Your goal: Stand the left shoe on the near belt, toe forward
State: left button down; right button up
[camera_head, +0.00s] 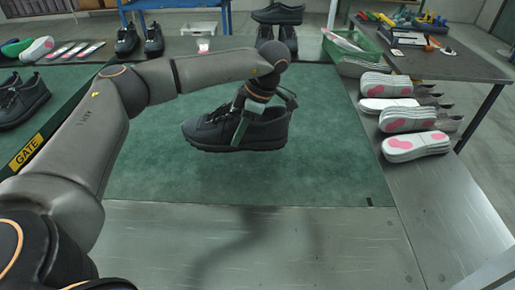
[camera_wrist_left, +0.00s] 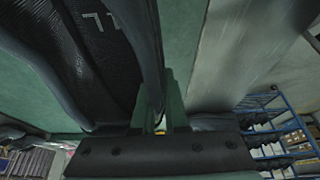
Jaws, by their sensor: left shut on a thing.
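A black lace-up shoe (camera_head: 208,134) is over the green near belt (camera_head: 150,185), roughly level, its toe pointing left in the head view. My left gripper (camera_head: 243,120) comes down from above and is shut on the shoe's side wall near the opening. One finger shows on the outer side; the other is hidden by the shoe. The left wrist view looks down into the dark shoe (camera_wrist_left: 75,55), with a white mark inside. I cannot tell whether the sole touches the belt. My right gripper is out of view.
Black shoes (camera_head: 22,100) stand at the left beyond a yellow GATE label (camera_head: 27,151). Stacked white soles (camera_head: 415,146) and a green crate (camera_head: 350,45) are at the right. More shoes (camera_head: 278,14) stand at the back. The belt around the held shoe is clear.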

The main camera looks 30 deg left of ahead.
aim_at(274, 117)
pick_arm(q)
jog(key=w+f, duration=0.4)
jog(key=w+f+b, duration=0.1)
jog(key=w+f, duration=0.1)
jog(key=shift+w+d, duration=0.25)
jog(key=shift+w, duration=0.15)
jog(key=shift+w+f, duration=0.45)
jog(key=shift+f, duration=0.1)
jog(key=shift+w+f+b, duration=0.1)
jog(key=shift+f+b, duration=0.3)
jog(key=shift+f, duration=1.15)
jog(key=c, duration=0.9)
grip_release()
jog(key=shift+f, duration=0.1)
jog(key=shift+c, duration=0.2)
jog(key=v, duration=1)
jog(key=shift+p+v, duration=0.4)
jog(key=shift+v, duration=0.4)
jog(key=shift+r, duration=0.25)
